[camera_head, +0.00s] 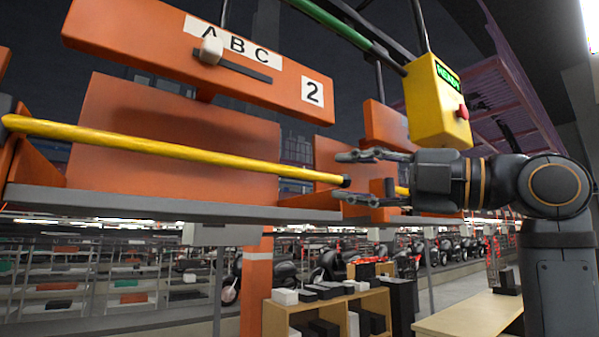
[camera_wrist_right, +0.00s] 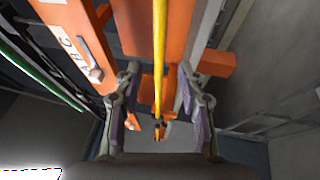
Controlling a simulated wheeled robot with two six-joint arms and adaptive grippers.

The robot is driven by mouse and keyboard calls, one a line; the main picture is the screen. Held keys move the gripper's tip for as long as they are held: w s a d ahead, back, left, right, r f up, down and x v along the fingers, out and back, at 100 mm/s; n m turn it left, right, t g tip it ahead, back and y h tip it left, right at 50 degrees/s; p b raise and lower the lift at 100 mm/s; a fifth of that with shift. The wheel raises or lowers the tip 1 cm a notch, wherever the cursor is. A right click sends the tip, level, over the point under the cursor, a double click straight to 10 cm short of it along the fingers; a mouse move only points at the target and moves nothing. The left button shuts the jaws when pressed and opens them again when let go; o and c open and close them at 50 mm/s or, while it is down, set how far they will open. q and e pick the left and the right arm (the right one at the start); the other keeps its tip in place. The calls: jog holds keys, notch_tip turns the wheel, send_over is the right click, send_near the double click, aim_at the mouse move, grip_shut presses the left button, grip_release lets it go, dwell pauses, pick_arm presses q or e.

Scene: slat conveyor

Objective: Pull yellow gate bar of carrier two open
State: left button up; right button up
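Carrier two is an orange hanging carrier with a header plate (camera_head: 200,55) marked "ABC" and "2". In the wrist view the yellow bar (camera_wrist_right: 159,45) passes between the open fingers of my right gripper (camera_wrist_right: 157,75), with a gap on each side. My left gripper is not in view.
A yellow control box (camera_head: 437,100) with a green sign and red button hangs just above my right gripper. Shelves with boxes (camera_head: 330,305) and a wooden table (camera_head: 470,315) stand below.

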aim_at(303, 174)
jog(key=p+x, duration=0.4)
jog(key=x, duration=0.6)
jog(key=shift+s, duration=0.15)
jog(key=shift+d, duration=0.1)
grip_shut()
